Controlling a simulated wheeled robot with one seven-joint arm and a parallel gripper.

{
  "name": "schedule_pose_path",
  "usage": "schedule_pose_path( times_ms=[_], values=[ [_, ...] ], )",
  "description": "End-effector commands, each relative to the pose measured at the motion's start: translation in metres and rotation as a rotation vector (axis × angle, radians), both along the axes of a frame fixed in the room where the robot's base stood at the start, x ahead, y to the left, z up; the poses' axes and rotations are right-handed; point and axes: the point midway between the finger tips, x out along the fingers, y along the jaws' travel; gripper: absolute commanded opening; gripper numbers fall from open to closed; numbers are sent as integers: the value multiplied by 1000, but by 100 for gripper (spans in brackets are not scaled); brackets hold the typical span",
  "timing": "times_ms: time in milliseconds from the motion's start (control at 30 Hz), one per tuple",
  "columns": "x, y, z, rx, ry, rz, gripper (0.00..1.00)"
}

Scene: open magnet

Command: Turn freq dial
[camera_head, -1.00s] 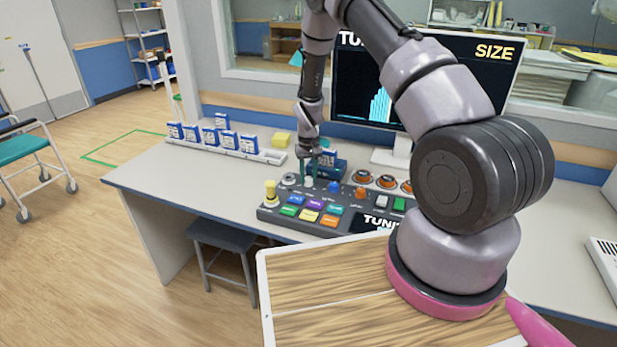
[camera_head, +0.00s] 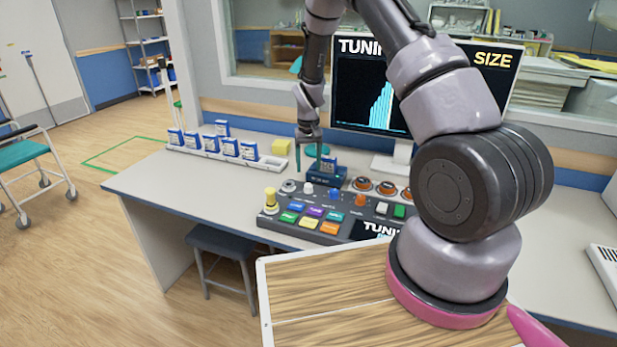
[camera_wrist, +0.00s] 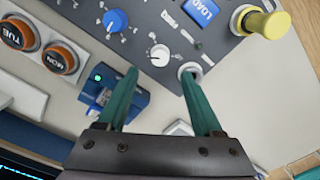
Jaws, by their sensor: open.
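The dark grey console (camera_head: 270,222) stands on the desk with small dials along its back edge. A white dial (camera_head: 308,188), a blue dial (camera_head: 333,193) and an orange dial (camera_head: 361,200) show there; their labels are too small to read, so I cannot tell which is freq. My gripper (camera_head: 308,168) is open and empty, above and behind the console. In the wrist view, the white dial (camera_wrist: 160,54) lies just beyond and between the two teal fingertips (camera_wrist: 159,76), apparently untouched. The blue dial (camera_wrist: 115,20) is farther up-left. A silver round part (camera_wrist: 190,70) is near one fingertip.
A small blue device (camera_head: 326,177) with a green light sits behind the console, close to my fingers. A yellow knob (camera_head: 270,198) rises at the console's left end.

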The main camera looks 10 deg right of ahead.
Motion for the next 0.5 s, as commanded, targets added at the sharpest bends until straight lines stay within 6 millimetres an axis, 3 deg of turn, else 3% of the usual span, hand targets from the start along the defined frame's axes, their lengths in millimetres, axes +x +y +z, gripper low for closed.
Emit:
schedule_pose_path(
  times_ms=[200,500],
  values=[
    [0,0,26,0,-1,1,68],
    [0,0,30,0,0,1,68]
  ],
)
